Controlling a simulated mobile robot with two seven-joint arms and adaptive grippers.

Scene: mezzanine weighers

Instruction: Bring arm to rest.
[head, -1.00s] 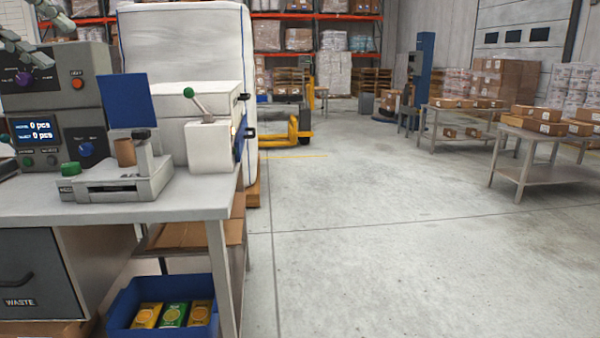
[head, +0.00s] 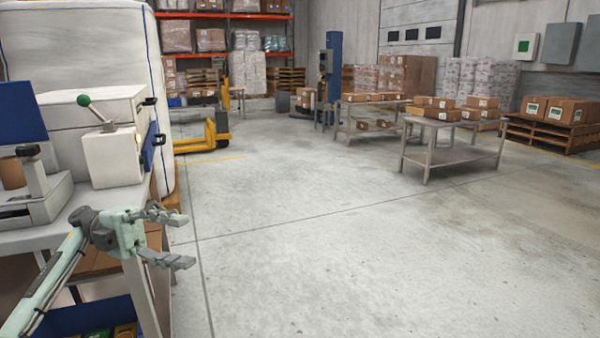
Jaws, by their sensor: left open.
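My left gripper (head: 168,238) shows at the lower left of the head view, its two grey fingers pointing right and spread apart with nothing between them. Its pale green arm comes up from the lower left corner. The gripper is in front of the right end of the grey workbench (head: 62,238) and hides part of its edge and leg. My right gripper is not in view.
On the bench stand a white machine with a green-knobbed lever (head: 112,155) and a grey device (head: 38,200). A blue bin (head: 85,316) sits below. Open concrete floor (head: 350,250) lies to the right, with a metal table (head: 450,158) holding cartons farther back.

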